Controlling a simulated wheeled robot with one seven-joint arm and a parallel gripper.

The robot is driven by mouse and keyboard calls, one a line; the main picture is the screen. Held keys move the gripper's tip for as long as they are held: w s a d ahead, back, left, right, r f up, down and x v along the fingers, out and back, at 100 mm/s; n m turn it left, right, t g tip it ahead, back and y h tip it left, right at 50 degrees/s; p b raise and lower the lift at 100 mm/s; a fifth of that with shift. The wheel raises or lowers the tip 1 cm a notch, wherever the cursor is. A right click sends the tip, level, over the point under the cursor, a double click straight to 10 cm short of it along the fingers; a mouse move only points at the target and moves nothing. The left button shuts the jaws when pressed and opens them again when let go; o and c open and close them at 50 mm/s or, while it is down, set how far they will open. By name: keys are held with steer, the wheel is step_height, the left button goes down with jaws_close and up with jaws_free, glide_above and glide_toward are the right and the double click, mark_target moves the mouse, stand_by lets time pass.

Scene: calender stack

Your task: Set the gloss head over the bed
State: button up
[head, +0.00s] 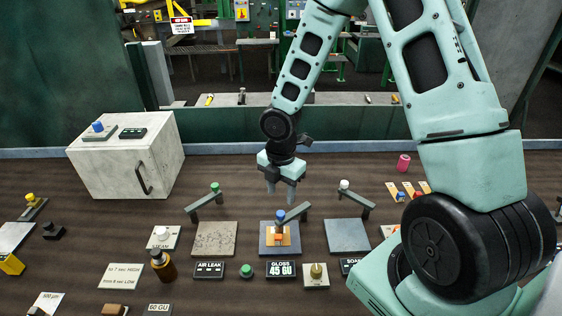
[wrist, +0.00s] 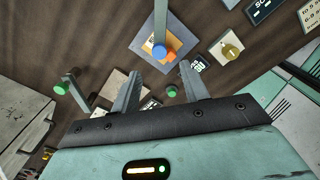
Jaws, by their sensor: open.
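The gloss head looks like a grey swing arm (head: 297,212) with a blue knob (head: 280,215), at the middle station labelled GLOSS 45 GU (head: 281,269). In the wrist view the blue knob (wrist: 159,52) and grey bar (wrist: 162,20) appear across the bed. The bed is a blue-grey plate (head: 266,246) carrying a tan square with an orange piece (head: 282,238). In the head view the knob appears near the bed's back edge; I cannot tell its exact overlap. My gripper (head: 280,187) is open and empty, pointing down, above and behind the knob.
A green-knobbed arm (head: 206,201) and stone plate (head: 214,251) stand left. A white-knobbed arm (head: 357,198) and grey plate (head: 333,237) stand right. A green button (head: 246,271), a brown bottle (head: 162,264) and a marble box (head: 128,166) are also around.

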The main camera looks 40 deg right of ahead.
step_height(320, 180, up, 10)
steer(key=shift+p, duration=0.3)
steer(key=shift+a, duration=0.15)
stand_by(0.3)
steer(key=s+a+f+m+b, duration=0.1)
steer(key=s+a+m+b, duration=0.8)
steer(key=s+a+m, duration=0.5)
steer(key=s+a, duration=0.4)
steer(key=s, duration=0.3)
steer(key=shift+a+f+y, duration=0.25)
steer(key=shift+f+y, duration=0.05)
steer(key=shift+f, duration=0.05)
stand_by(1.1)
